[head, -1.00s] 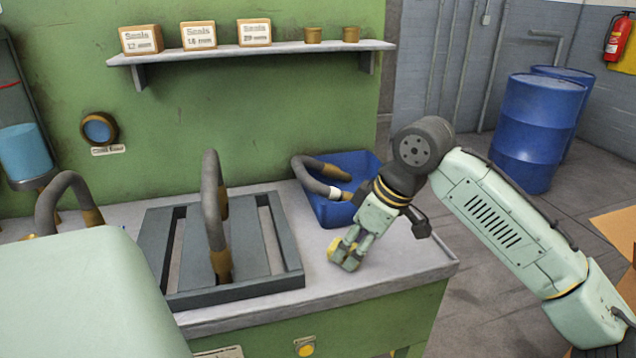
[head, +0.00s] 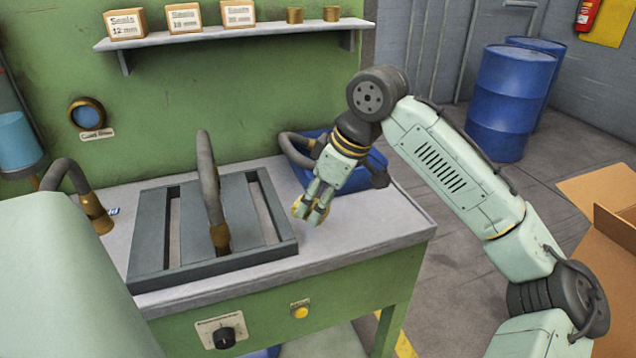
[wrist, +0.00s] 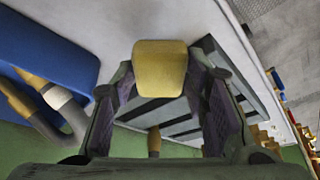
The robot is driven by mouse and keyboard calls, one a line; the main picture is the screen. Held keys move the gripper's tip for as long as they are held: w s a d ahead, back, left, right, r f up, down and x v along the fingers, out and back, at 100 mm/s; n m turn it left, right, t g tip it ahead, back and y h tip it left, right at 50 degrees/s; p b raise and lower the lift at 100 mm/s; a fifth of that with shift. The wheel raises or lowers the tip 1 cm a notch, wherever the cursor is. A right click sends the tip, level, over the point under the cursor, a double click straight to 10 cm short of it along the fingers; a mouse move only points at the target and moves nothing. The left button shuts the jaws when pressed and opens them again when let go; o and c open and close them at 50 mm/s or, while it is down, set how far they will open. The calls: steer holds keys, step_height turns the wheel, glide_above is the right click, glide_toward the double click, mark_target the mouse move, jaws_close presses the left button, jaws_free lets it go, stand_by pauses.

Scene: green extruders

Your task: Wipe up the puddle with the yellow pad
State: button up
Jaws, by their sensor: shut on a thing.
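My gripper (head: 312,212) is shut on the yellow pad (wrist: 160,68), which sits between the fingertips in the wrist view. In the head view only a bit of the pad (head: 300,208) shows at the fingers. The gripper is over the right part of the grey bench top (head: 375,218), right of the slatted grate and in front of the blue bin. I cannot tell whether the pad touches the bench. I can make out no puddle in either view.
A dark slatted grate (head: 150,240) with an upright hose (head: 208,180) stands left of my gripper. A blue bin (head: 376,157) with a hose (head: 296,150) is behind it. A shelf (head: 240,38) holds boxes above. Bare bench lies to the right.

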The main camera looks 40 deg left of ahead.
steer(key=shift+r, duration=1.7)
steer(key=shift+w+d, duration=0.1)
